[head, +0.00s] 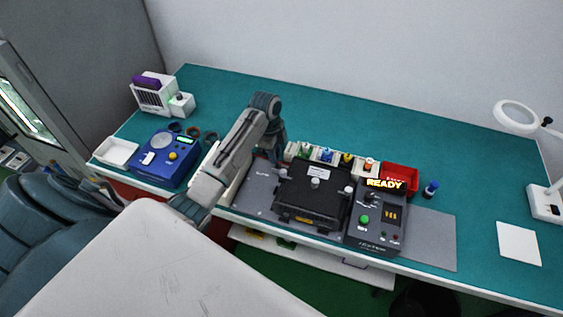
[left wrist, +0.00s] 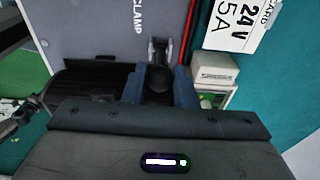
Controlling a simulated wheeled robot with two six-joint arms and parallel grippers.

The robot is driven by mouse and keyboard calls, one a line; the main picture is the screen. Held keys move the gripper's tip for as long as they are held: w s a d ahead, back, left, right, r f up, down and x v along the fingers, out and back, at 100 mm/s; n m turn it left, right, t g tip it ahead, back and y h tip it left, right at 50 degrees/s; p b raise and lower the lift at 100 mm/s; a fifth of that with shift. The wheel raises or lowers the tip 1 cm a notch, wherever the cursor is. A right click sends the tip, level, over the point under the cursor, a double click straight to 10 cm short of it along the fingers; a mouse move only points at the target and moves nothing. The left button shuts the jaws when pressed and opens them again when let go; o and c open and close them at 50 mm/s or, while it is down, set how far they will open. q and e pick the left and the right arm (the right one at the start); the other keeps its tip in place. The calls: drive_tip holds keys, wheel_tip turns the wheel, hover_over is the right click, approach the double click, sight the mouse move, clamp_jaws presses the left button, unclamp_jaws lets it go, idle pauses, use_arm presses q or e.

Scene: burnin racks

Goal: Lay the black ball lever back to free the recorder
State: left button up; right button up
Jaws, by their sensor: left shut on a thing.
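The black ball (left wrist: 158,79) of the lever sits between the two blue-grey fingers of my left gripper (left wrist: 160,88) in the left wrist view. The gripper is shut on it. A metal bracket shows just beyond the ball, beside the word CLAMP on the grey plate (left wrist: 95,28). In the head view my left gripper (head: 277,157) points down at the back left corner of the black recorder (head: 312,197), and my arm hides the lever there. The recorder lies on the grey plate, left of a dark control box (head: 377,222) whose sign reads READY. My right gripper is not in view.
A row of coloured-cap bottles (head: 327,155) and a red bin (head: 400,177) stand behind the recorder. A blue device (head: 163,160) and a white tray (head: 115,151) are at the left. The green bench (head: 480,200) is largely clear at the right.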

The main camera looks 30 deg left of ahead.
sight(261, 166)
use_arm(q)
drive_tip(key=shift+a, duration=0.25)
drive_tip(key=shift+s+a+f+p, duration=0.15)
drive_tip(key=shift+s+a+p, duration=0.05)
drive_tip(key=shift+a, duration=0.25)
drive_tip(key=shift+s+a+f+p, duration=0.1)
drive_tip(key=shift+s+a+p, duration=0.1)
drive_tip(key=shift+a, duration=0.25)
drive_tip(key=shift+s+a+f, duration=0.1)
drive_tip(key=shift+a+f, duration=0.3)
drive_tip(key=shift+a, duration=0.15)
drive_tip(key=shift+s+a+f, duration=0.2)
drive_tip(key=shift+a+f, duration=0.5)
drive_tip(key=shift+f, duration=0.2)
drive_tip(key=shift+a+f, duration=0.1)
drive_tip(key=shift+f, duration=0.05)
drive_tip(key=shift+s+a+f, duration=0.1)
drive_tip(key=shift+a+f, duration=0.25)
drive_tip(key=shift+f, duration=0.5)
